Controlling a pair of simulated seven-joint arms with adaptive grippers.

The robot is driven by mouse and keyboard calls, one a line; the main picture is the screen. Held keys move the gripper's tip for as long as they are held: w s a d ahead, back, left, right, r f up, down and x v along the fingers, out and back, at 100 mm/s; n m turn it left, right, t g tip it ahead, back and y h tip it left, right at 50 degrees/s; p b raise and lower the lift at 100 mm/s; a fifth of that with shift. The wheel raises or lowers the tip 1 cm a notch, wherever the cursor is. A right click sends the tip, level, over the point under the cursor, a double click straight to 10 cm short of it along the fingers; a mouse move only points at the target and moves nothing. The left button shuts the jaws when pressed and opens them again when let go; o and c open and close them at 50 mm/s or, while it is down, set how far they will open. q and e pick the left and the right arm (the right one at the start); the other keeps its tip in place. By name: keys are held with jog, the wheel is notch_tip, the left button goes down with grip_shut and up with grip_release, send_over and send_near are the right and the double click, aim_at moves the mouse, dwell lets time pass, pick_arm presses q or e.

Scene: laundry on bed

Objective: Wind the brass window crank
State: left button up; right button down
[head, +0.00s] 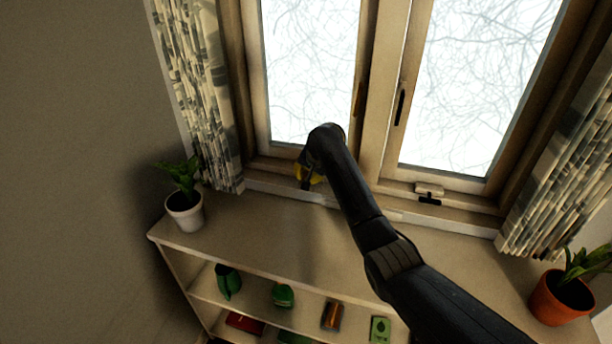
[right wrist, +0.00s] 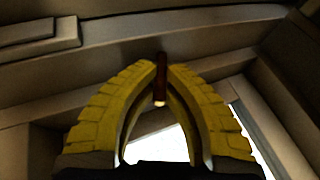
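My right gripper (head: 309,176) is at the bottom rail of the left window, its yellow fingers partly hidden behind my dark arm in the head view. In the right wrist view the yellow fingertips (right wrist: 162,72) close from both sides on a slim dark reddish-brown handle (right wrist: 160,85) with a pale end, which looks like the crank's grip. The crank's body is hidden, and no brass colour shows clearly. My left gripper is in neither view.
A similar latch or crank (head: 429,194) sits under the right window. Below the sill is a shelf unit (head: 270,238) with small items inside. A white-potted plant (head: 184,212) stands left, a terracotta-potted one (head: 560,298) right. Curtains (head: 200,95) hang at both sides.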

jog(key=shift+w+a+r+g+h, duration=0.15)
jog(key=shift+g+h, duration=0.25)
jog(key=shift+h, duration=0.7)
jog(key=shift+n+g+h, duration=0.4)
jog(key=shift+n+h, duration=0.1)
jog(key=shift+h, duration=0.9)
jog(key=shift+a+r+h, duration=0.1)
jog(key=shift+h, duration=0.3)
jog(key=c, duration=1.5)
grip_release()
jog(key=shift+o, duration=0.2)
jog(key=shift+s+a+r, duration=0.2)
jog(key=shift+a+r, duration=0.1)
jog(key=shift+r, duration=0.05)
jog(key=v, duration=1)
jog(key=shift+r, duration=0.5)
